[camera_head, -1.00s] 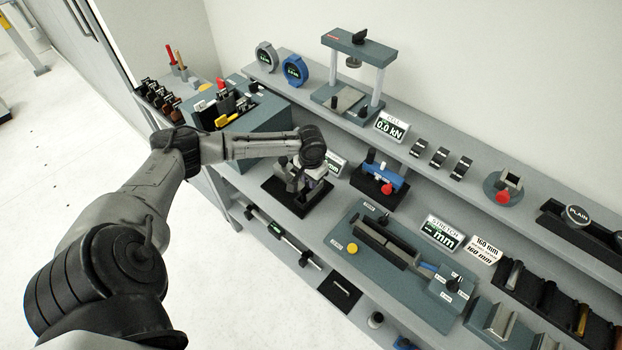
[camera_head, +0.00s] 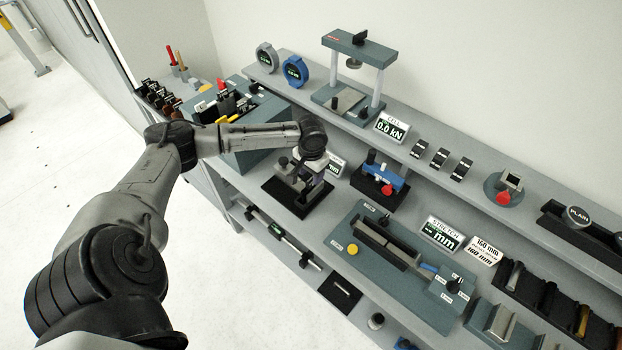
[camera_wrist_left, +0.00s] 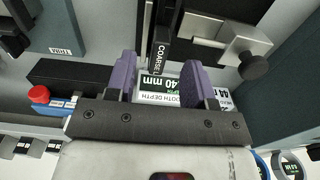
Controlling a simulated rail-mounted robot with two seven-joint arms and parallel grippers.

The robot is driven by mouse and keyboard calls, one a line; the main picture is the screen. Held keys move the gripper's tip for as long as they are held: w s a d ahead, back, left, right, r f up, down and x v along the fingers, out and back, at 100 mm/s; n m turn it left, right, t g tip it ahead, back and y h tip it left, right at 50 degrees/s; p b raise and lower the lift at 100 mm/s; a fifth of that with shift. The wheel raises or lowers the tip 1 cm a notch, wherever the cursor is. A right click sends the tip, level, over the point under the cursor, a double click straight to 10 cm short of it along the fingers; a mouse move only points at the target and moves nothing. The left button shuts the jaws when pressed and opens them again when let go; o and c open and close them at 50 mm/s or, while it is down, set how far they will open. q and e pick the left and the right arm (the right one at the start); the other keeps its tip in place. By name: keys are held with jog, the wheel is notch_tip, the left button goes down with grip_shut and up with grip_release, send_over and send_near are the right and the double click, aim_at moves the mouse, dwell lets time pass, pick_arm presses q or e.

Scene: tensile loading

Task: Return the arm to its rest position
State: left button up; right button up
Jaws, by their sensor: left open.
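My left arm (camera_head: 245,138) reaches in from the left over the bench. My left gripper (camera_wrist_left: 158,78) shows its two purple fingers spread apart in the left wrist view, with a label card reading "TOOTH DEPTH" (camera_wrist_left: 160,98) visible between them. In the head view the gripper (camera_head: 318,178) hangs at the small fixture with a black base (camera_head: 285,196), partly covering it. I cannot tell whether the fingers touch the fixture. My right gripper is out of view.
A teal box of tools (camera_head: 262,145) stands beside my forearm. The blue device with a red knob (camera_head: 380,180), a press frame (camera_head: 350,90) and the stretch rig (camera_head: 400,255) stand on the shelves nearby. Open floor (camera_head: 60,130) lies to the left.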

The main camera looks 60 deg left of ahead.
pick_arm(q)
notch_tip(320, 180, up, 8)
dwell(0.4)
jog(key=shift+r, duration=0.1)
